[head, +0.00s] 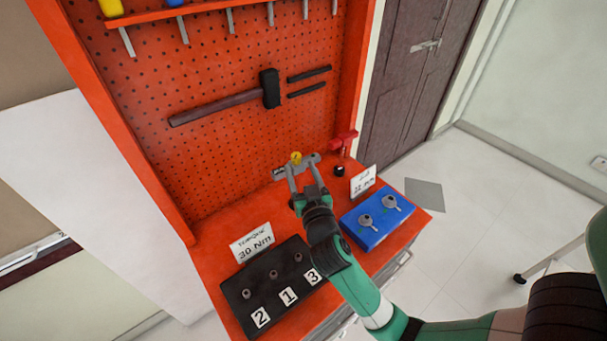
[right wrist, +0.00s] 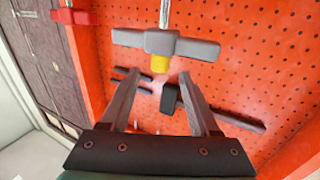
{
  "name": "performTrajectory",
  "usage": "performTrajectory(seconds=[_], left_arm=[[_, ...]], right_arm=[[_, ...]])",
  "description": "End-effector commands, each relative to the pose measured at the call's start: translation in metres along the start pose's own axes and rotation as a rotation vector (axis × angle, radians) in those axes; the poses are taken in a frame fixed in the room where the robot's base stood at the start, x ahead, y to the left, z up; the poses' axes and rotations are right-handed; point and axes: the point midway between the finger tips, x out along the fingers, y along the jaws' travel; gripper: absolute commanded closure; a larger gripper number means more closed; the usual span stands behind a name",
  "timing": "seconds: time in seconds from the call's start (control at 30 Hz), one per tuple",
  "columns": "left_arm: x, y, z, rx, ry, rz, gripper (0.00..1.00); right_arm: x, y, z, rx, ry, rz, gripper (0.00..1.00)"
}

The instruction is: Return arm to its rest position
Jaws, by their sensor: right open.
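My right gripper (head: 302,169) is at the end of the green arm reaching over the red bench. Its two fingers are apart with nothing between them, as the right wrist view (right wrist: 158,76) also shows. Just beyond the fingertips is a grey T-handled tool (right wrist: 190,48) with a yellow piece at its middle and a metal shaft. In the head view this tool (head: 278,174) is partly hidden behind the fingertips. I cannot tell whether the fingertips touch it. My left gripper is not in view.
A black block labelled 2, 1, 3 (head: 234,292) and a blue block (head: 352,229) with two metal pieces sit on the bench (head: 213,247). A red tool (head: 343,139) stands at the back right. A hammer (head: 222,106) hangs on the pegboard (head: 215,165).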

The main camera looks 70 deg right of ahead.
Motion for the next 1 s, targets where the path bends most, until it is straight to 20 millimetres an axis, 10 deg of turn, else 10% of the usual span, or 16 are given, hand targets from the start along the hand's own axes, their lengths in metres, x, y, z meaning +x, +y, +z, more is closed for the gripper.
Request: performTrajectory(seconds=[0.83, 1.0], left_arm=[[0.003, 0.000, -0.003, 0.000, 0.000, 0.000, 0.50], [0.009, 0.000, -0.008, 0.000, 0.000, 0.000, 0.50]], right_arm=[[-0.029, -0.004, -0.003, 0.002, 0.002, -0.008, 0.38], [-0.026, -0.039, -0.065, 0.083, 0.095, -0.066, 0.38]])
